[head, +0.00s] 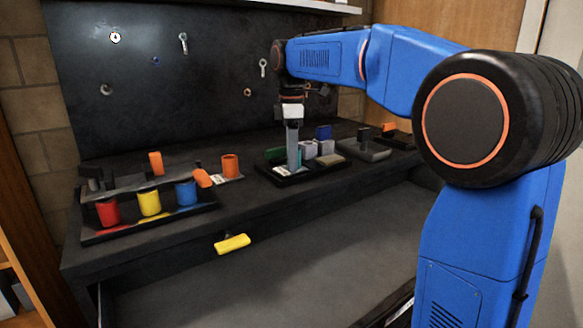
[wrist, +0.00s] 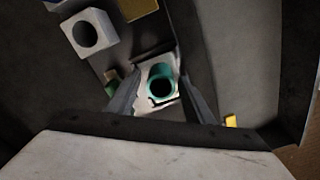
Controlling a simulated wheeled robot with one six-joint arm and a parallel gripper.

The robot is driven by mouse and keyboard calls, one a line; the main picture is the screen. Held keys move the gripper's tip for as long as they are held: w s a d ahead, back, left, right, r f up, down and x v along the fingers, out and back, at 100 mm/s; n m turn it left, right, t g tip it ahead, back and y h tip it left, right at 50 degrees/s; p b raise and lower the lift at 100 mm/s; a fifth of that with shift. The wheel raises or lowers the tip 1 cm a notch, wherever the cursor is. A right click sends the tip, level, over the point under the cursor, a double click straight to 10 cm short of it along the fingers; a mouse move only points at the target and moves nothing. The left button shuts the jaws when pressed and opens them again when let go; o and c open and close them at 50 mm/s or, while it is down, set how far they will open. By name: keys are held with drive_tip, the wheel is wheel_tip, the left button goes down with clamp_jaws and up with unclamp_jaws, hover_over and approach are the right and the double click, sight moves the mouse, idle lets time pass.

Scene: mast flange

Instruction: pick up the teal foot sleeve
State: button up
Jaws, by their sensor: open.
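The teal foot sleeve (wrist: 152,72) is a short hollow ring with a dark bore, standing on a pale plate (wrist: 172,103) in the wrist view. My gripper (wrist: 160,80) is open, with one finger on each side of the sleeve. I cannot tell whether the fingers touch it. In the head view my gripper (head: 293,165) points straight down over a dark tray (head: 285,181) on the bench. The sleeve is hidden behind the fingers there.
A green piece (head: 275,154), grey blocks (head: 326,147) and a blue block (head: 323,132) stand close by. Another rack at left holds red (head: 107,212), yellow (head: 149,203) and blue (head: 186,193) cylinders. A dark back panel (head: 140,90) rises behind.

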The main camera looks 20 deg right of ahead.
clamp_jaws()
drive_tip(key=shift+r, duration=0.1)
